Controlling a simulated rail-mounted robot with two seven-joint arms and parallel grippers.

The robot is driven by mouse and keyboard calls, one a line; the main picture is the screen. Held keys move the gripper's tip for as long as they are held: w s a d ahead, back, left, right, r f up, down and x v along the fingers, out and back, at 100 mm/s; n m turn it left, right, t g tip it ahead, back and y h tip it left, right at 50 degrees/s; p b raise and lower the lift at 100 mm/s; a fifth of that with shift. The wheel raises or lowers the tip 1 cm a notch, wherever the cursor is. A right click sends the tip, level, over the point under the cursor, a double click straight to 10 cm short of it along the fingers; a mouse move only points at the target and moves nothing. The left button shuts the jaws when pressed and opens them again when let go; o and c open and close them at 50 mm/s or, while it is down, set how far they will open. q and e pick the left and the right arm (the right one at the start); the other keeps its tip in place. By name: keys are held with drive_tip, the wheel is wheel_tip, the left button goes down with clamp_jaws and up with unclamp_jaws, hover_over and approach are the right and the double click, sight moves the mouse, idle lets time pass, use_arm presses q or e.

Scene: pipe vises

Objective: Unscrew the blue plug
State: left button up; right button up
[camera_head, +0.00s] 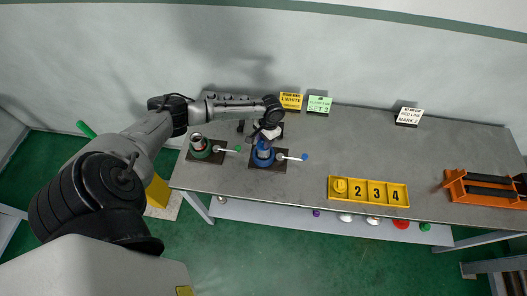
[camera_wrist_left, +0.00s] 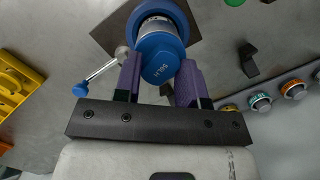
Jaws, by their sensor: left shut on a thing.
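The blue plug (camera_wrist_left: 160,66) sits upright at the top of the pipe in the blue vise (camera_head: 263,157), marked with small lettering on its end. In the left wrist view the blue vise's ring (camera_wrist_left: 160,18) and silver pipe collar (camera_wrist_left: 157,27) show behind the plug. My left gripper (camera_wrist_left: 160,80) is shut on the plug, with one purple finger on each side. In the head view my left gripper (camera_head: 266,133) is above the blue vise, and its fingers are mostly hidden. My right gripper is in neither view.
The blue vise's lever (camera_head: 290,157) sticks out to the right. A yellow numbered tray (camera_head: 384,203) holds a yellow piece (camera_head: 340,186). An orange rack (camera_head: 456,187) stands at far right. Bench between is clear.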

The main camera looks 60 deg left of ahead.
use_arm(q)
drive_tip(key=shift+r+m+p, duration=0.15)
drive_tip(key=shift+m+p, duration=0.3)
drive_tip(key=shift+m, duration=0.45)
drive_tip(key=shift+d+m+y+p, duration=0.1)
drive_tip(key=shift+m+y+p, duration=0.25)
drive_tip(key=shift+m, duration=1.15)
drive_tip(key=m+y+p, duration=0.1)
drive_tip(key=m, duration=0.2)
drive_tip(key=shift+m, duration=0.8)
